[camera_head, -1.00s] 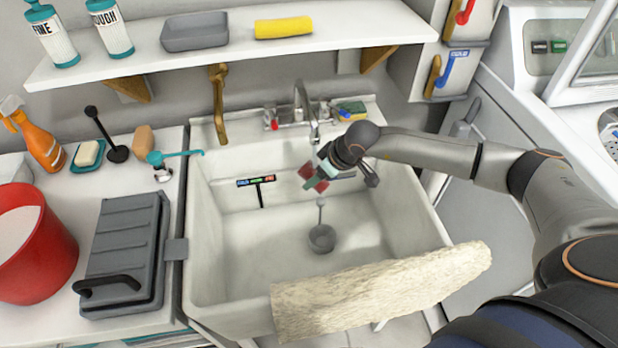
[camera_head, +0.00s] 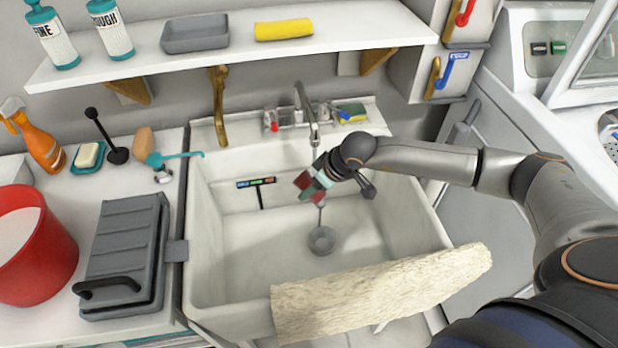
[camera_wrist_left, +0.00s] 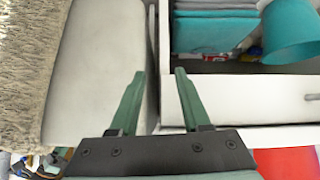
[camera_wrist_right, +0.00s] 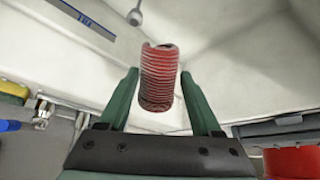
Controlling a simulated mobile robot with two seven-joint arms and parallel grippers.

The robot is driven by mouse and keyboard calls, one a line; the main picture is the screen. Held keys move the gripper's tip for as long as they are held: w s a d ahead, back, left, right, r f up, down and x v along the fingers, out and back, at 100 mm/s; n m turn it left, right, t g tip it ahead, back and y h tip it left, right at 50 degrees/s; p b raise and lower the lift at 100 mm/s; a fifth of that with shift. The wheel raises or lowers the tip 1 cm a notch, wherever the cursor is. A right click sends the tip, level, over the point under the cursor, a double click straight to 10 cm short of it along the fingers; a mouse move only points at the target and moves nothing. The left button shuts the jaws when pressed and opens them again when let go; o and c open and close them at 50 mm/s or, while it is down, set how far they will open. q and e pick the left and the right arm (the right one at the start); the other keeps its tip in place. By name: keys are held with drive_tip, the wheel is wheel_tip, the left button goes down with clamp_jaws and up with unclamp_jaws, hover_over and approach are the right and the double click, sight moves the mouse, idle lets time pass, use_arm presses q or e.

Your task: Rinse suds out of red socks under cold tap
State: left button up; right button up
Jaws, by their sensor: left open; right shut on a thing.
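My right gripper (camera_head: 314,187) is shut on a red sock (camera_wrist_right: 160,75). The ribbed, rolled-looking sock sits between the green fingers in the right wrist view; suds cannot be made out on it. In the head view the gripper holds it inside the white sink (camera_head: 240,262), above the basin floor and just below the tap spout (camera_head: 313,135). The red (camera_head: 274,126) and blue (camera_head: 343,116) tap marks are on the back ledge. My left gripper (camera_wrist_left: 158,80) is open and empty in the left wrist view, and is outside the head view.
A fluffy cream mat (camera_head: 380,290) lies across the sink's front edge. A grey round object with a stem (camera_head: 321,239) is in the basin. A red bucket (camera_head: 40,260) and grey lidded case (camera_head: 125,250) stand on the left counter. A shelf (camera_head: 230,45) overhangs the back.

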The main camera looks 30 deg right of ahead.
drive_tip(key=shift+s+a, duration=0.25)
drive_tip(key=shift+s, duration=0.4)
drive_tip(key=shift+s+a, duration=0.25)
drive_tip(key=shift+s, duration=0.4)
drive_tip(key=shift+s+a+p, duration=0.2)
drive_tip(key=shift+s+a, duration=0.05)
drive_tip(key=shift+s, duration=0.4)
drive_tip(key=shift+s+a+p, duration=0.15)
drive_tip(key=shift+s+a, duration=0.1)
drive_tip(key=shift+s, duration=0.35)
drive_tip(key=s+a+r+p, duration=0.1)
drive_tip(key=s+r+p, duration=0.1)
drive_tip(key=s+r, duration=0.2)
drive_tip(key=shift+s+a, duration=0.35)
drive_tip(key=shift+a, duration=0.05)
